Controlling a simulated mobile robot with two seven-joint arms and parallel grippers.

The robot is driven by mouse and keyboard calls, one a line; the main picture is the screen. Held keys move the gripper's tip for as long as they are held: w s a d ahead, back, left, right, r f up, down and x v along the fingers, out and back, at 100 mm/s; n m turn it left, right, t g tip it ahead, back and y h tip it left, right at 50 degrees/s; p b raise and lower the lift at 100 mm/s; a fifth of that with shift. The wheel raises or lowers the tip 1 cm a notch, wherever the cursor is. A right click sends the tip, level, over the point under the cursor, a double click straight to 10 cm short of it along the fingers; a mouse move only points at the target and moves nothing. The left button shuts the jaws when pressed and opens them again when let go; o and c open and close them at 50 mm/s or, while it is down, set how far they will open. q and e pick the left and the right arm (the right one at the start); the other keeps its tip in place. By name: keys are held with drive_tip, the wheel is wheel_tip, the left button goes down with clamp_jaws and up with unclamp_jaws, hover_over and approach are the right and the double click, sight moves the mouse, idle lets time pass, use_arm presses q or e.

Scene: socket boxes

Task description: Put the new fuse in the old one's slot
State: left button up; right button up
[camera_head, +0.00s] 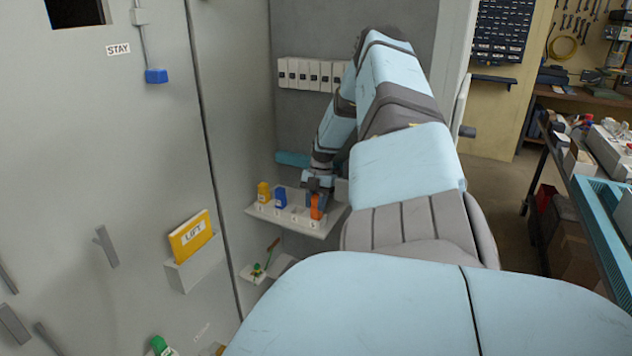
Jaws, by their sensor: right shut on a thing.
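My right gripper (318,188) reaches down over a small light shelf (262,214) inside the grey cabinet. It is shut on an orange fuse (316,208) at the shelf's right end; whether the fuse is seated or lifted slightly I cannot tell. A yellow fuse (264,193) and a blue fuse (280,198) stand upright to the left on the same shelf. Between the blue and orange fuses there is a gap. A row of white socket modules (310,74) is on the back wall above, partly hidden by my arm. My left gripper is out of view.
A grey cabinet door with a yellow "LIFT" booklet (190,237) in a holder stands at left. A green-handled item (257,270) sits on a lower ledge. My arm covers the centre right. A workbench (600,210) stands at the far right.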

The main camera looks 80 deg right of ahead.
drive_tip(key=shift+f, duration=0.3)
drive_tip(key=o, duration=0.9)
drive_tip(key=shift+o, duration=0.2)
